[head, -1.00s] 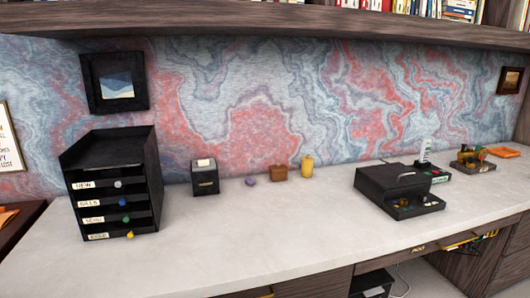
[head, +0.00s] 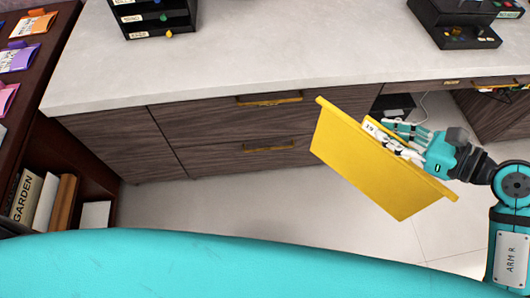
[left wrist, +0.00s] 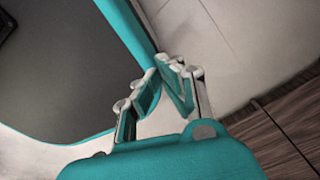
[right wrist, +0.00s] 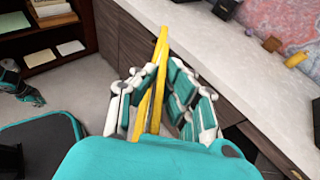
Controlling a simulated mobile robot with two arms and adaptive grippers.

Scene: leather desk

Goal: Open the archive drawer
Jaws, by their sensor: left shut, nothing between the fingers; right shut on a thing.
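Two dark wood drawer fronts sit one above the other under the desk in the head view. The upper drawer (head: 215,119) has a brass handle (head: 270,99), and the lower drawer (head: 225,163) has another (head: 268,147). Both look shut; no archive label is readable on either. My right gripper (head: 400,138) is shut on a yellow folder (head: 365,165), held tilted in front of the desk, to the right of the handles. The folder shows edge-on between the fingers in the right wrist view (right wrist: 157,85). My left gripper (left wrist: 163,82) is shut and empty, away from the drawers.
The pale desktop (head: 240,60) bears a black letter sorter (head: 150,15) and a black box (head: 458,25) near its far side. A dark bookshelf (head: 45,150) stands at the left. Bare floor (head: 230,205) lies before the drawers.

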